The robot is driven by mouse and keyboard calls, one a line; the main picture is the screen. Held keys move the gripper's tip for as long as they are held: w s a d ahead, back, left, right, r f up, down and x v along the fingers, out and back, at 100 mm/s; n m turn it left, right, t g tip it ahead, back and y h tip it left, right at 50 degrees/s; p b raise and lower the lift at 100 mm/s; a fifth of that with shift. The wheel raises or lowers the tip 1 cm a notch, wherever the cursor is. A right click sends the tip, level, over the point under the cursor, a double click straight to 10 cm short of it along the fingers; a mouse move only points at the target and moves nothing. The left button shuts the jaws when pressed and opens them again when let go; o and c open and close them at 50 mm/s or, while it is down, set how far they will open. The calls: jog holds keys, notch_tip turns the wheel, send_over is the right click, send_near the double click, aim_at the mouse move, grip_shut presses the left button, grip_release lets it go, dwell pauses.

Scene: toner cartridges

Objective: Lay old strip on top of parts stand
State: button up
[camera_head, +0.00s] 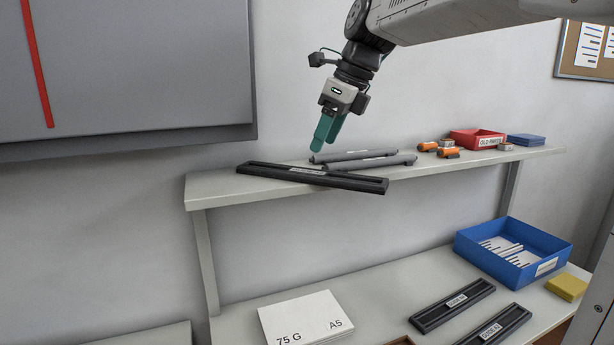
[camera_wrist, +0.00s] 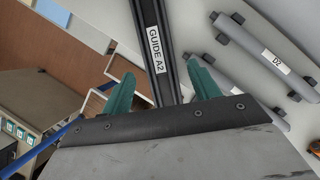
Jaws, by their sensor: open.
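The black strip (camera_head: 345,180) lies on the upper shelf, which I take for the parts stand (camera_head: 222,190). It lies askew, its right end reaching over the shelf's front edge. In the wrist view the strip (camera_wrist: 148,15) carries a label reading GUIDE A2 and runs up between the fingertips. My gripper (camera_head: 322,143) has green fingers and is above the strip's middle in the head view. In the wrist view my gripper (camera_wrist: 160,75) is open, with a gap on both sides of the strip. The strip's near part is hidden by my gripper.
Grey rollers (camera_head: 372,162) lie close behind the strip; one label reads D2 in the wrist view. Orange-ended parts (camera_head: 448,153), a red OLD PARTS tray (camera_head: 478,139) and a blue stack (camera_head: 526,140) stand farther right. Below are a blue bin (camera_head: 512,252) and two black strips (camera_head: 452,306).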

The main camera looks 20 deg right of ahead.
aim_at(309, 172)
jog(key=x, duration=0.7)
jog(key=shift+a+r, duration=0.1)
jog(key=shift+a, duration=0.15)
jog(key=c, duration=0.9)
jog(key=shift+r, duration=0.1)
jog(key=shift+r, duration=0.5)
notch_tip(309, 172, up, 2)
jog(key=shift+r, duration=0.1)
jog(key=shift+s+d+r, duration=0.25)
jog(key=shift+s+d, duration=0.1)
jog(key=shift+s, duration=2.35)
jog(key=shift+s+d+r, duration=0.25)
jog(key=shift+s+d, duration=0.15)
jog(key=shift+s, duration=2.25)
jog(key=shift+s+d+r, duration=0.3)
jog(key=shift+s+d, duration=0.05)
jog(key=shift+s, duration=2.35)
